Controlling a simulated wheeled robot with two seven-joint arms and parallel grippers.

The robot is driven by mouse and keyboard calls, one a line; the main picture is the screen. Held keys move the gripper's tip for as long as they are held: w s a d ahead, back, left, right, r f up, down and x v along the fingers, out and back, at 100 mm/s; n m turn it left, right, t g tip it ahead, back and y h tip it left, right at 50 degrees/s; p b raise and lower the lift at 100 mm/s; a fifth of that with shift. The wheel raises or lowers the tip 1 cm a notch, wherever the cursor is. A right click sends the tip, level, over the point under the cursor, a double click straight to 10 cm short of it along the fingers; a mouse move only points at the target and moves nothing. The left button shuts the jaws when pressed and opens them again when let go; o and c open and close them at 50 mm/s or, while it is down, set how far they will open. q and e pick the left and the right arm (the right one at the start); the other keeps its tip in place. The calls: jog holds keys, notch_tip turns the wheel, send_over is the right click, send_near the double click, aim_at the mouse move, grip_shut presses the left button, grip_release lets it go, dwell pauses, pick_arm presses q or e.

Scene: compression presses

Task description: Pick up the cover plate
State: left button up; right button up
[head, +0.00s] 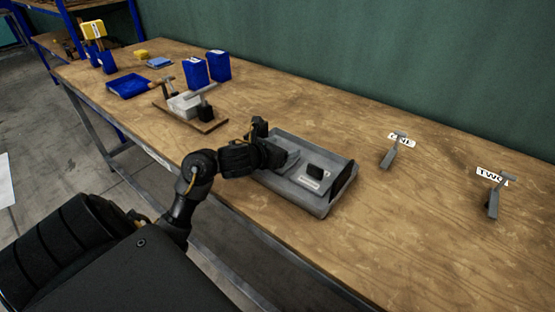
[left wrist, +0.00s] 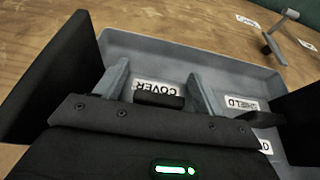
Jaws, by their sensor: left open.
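A grey tray (head: 318,208) stands on the bench, and its rim (left wrist: 180,44) spans the left wrist view. The cover plate, with its white COVER label (left wrist: 157,88) upside down and a black grip block (left wrist: 158,101), lies in the tray. My left gripper (head: 287,160) reaches over the tray's left part and hides much of what lies there. In the left wrist view my left gripper (left wrist: 156,78) is open, with one grey finger on each side of the label and block. I cannot tell whether the fingers touch the plate. My right gripper is not in view.
A SHIELD label (left wrist: 242,103) shows beside the right finger. A black block (head: 315,172) stands in the tray. Grey stands are by labels ONE (head: 398,141) and TWO (head: 491,178). A wooden-based fixture (head: 190,110) and blue boxes (head: 219,66) stand further left. The bench right of the tray is mostly clear.

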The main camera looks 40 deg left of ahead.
pick_arm(q)
jog(key=c, duration=1.2)
jog(key=shift+c, duration=0.5)
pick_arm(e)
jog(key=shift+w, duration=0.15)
pick_arm(q)
jog(key=shift+r, duration=0.1)
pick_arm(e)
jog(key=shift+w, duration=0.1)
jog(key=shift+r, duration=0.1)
